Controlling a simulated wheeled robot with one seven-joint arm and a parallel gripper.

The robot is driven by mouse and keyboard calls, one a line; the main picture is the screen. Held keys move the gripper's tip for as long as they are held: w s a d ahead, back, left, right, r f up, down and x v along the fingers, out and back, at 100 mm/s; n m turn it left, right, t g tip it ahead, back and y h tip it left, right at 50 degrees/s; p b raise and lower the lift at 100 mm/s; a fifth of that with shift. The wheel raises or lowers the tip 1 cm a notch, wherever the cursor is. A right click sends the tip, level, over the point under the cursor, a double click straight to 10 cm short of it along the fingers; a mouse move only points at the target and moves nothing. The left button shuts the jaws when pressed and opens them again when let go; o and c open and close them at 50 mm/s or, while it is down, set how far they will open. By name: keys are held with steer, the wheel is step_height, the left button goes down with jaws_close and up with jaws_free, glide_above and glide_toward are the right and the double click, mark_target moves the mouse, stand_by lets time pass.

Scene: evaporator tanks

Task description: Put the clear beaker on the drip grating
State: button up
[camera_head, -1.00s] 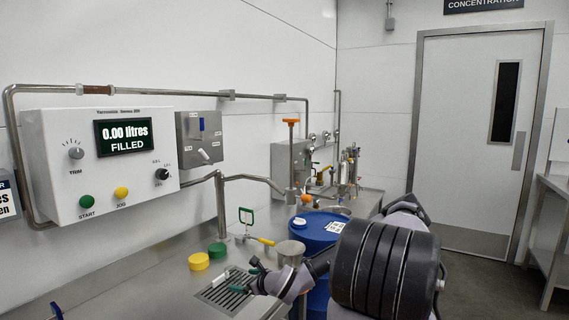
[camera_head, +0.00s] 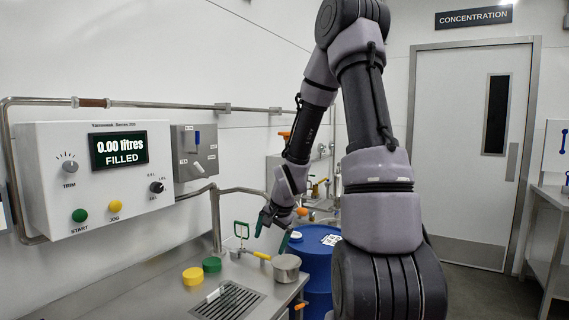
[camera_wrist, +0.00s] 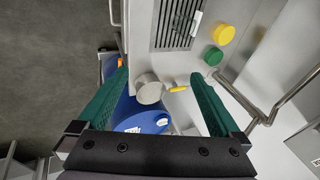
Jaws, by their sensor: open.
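The drip grating (camera_head: 244,304) is a dark slotted panel in the steel counter; it also shows at the top of the wrist view (camera_wrist: 166,38). A faint clear shape, which looks like the clear beaker (camera_head: 229,291), stands on the grating's left part, with a white strip (camera_head: 212,295) beside or on it. The white strip also shows over the grating in the wrist view (camera_wrist: 195,23), where the beaker's outline is hard to make out. My gripper (camera_head: 272,232) is open and empty, raised above the counter and apart from the beaker. Its green fingers are spread wide in the wrist view (camera_wrist: 160,75).
A steel pot (camera_head: 286,268) stands at the counter's right edge, near a yellow-handled valve (camera_head: 261,255). A blue drum (camera_head: 318,258) stands beyond the edge. Yellow (camera_head: 193,276) and green (camera_head: 212,264) caps lie behind the grating. A bent pipe (camera_head: 215,218) rises at the back.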

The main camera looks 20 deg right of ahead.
steer(key=s+a+r+n, duration=0.1)
steer(key=s+r, duration=0.2)
steer(key=r, duration=0.3)
steer(key=s+r+n+t+h, duration=0.1)
steer(key=s+r, duration=0.2)
steer(key=r, duration=0.3)
steer(key=s+a+r+n, duration=0.1)
steer(key=s+r, duration=0.2)
steer(key=r, duration=0.3)
steer(key=s+a+r+n+t+y, duration=0.1)
steer(key=s+a+r+n+y, duration=0.1)
steer(key=s+r, duration=0.7)
steer(key=s+n, duration=0.1)
steer(key=s, duration=0.3)
steer(key=shift+a+n, duration=0.3)
steer(key=shift+a, duration=0.05)
